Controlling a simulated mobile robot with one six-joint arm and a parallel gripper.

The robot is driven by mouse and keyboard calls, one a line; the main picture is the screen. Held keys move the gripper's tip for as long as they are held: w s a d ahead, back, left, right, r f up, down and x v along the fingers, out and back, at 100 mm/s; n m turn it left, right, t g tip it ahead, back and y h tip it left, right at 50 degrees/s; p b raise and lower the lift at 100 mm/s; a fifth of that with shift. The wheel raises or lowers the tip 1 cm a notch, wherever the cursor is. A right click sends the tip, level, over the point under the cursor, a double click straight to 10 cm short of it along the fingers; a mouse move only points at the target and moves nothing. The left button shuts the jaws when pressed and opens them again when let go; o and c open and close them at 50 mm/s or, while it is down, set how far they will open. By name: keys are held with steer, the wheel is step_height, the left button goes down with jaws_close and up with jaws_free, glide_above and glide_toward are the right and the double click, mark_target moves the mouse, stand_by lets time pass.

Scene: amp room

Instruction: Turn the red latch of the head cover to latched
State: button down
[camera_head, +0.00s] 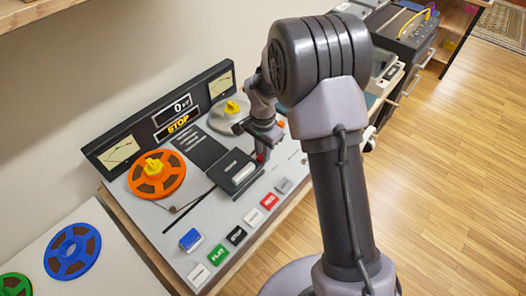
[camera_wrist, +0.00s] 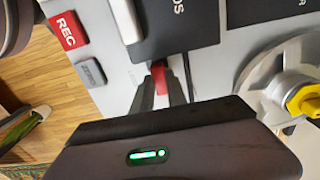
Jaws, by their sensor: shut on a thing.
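The tape deck (camera_head: 180,255) lies below my arm in the head view. Its dark head cover (camera_head: 237,168) sits in the middle, and its dark lettered surface (camera_wrist: 172,28) fills the top of the wrist view. The small red latch (camera_wrist: 160,77) is beside the cover's edge, between the two dark fingertips of my gripper (camera_wrist: 160,92). My gripper is shut on the latch. In the head view only a small bit of red shows under my gripper (camera_head: 261,150). The latch's lower part is hidden by the fingers.
An orange reel (camera_head: 145,182) with a yellow hub is left of the cover. A grey reel hub with a yellow knob (camera_wrist: 305,100) is close to my gripper's right side. Several coloured buttons, including the red REC button (camera_wrist: 67,30), line the deck's front edge.

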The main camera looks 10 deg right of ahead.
steer(key=c, duration=1.3)
jaws_free()
steer(key=shift+r, duration=0.1)
step_height(320, 180, up, 17)
steer(key=p, duration=0.6)
steer(key=shift+r, duration=0.15)
